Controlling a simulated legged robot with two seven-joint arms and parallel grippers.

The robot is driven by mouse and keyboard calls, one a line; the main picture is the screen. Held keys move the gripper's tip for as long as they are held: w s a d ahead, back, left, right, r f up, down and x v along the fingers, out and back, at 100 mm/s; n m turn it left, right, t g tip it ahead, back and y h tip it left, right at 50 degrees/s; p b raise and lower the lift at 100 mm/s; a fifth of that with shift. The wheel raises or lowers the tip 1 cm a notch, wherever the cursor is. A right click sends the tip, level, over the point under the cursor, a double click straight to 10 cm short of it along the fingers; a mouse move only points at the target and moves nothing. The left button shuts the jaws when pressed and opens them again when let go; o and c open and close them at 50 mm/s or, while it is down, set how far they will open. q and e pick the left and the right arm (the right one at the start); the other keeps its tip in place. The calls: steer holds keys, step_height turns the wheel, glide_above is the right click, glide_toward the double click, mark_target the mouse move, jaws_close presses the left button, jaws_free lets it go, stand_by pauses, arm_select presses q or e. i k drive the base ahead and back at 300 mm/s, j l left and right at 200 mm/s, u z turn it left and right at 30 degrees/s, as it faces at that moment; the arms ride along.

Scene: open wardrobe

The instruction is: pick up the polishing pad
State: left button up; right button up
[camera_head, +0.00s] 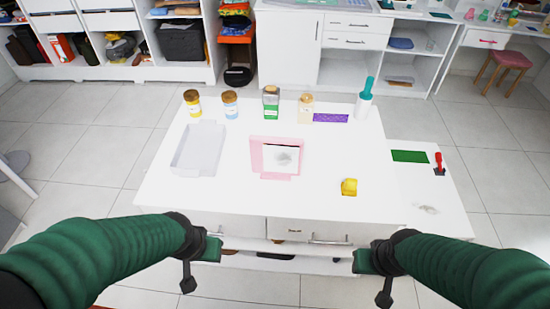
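I cannot tell for sure which item is the polishing pad. A small yellow block-like object (349,187) lies near the front right of the white table (225,195). A flat green pad (410,156) lies on the right side, and a flat purple patterned piece (330,118) lies at the back. A small pale crumpled item (427,210) lies at the front right corner. My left gripper (200,262) and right gripper (371,268) hang in front of the table's front edge, apart from all these items. No held object shows; their finger opening is unclear.
A white tray (175,165) lies at the left; a pink frame (257,157) with a white sheet is central. A red-and-black item (439,166) is at right. The front middle is clear.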

mark_target(348, 188)
steer(key=i+l+u, duration=0.25)
steer(key=i+l, duration=0.15)
steer(key=l, duration=0.2)
steer(key=i+l+u, duration=0.15)
steer(key=l, duration=0.2)
steer(key=i+l+u, duration=0.15)
steer(key=l, duration=0.15)
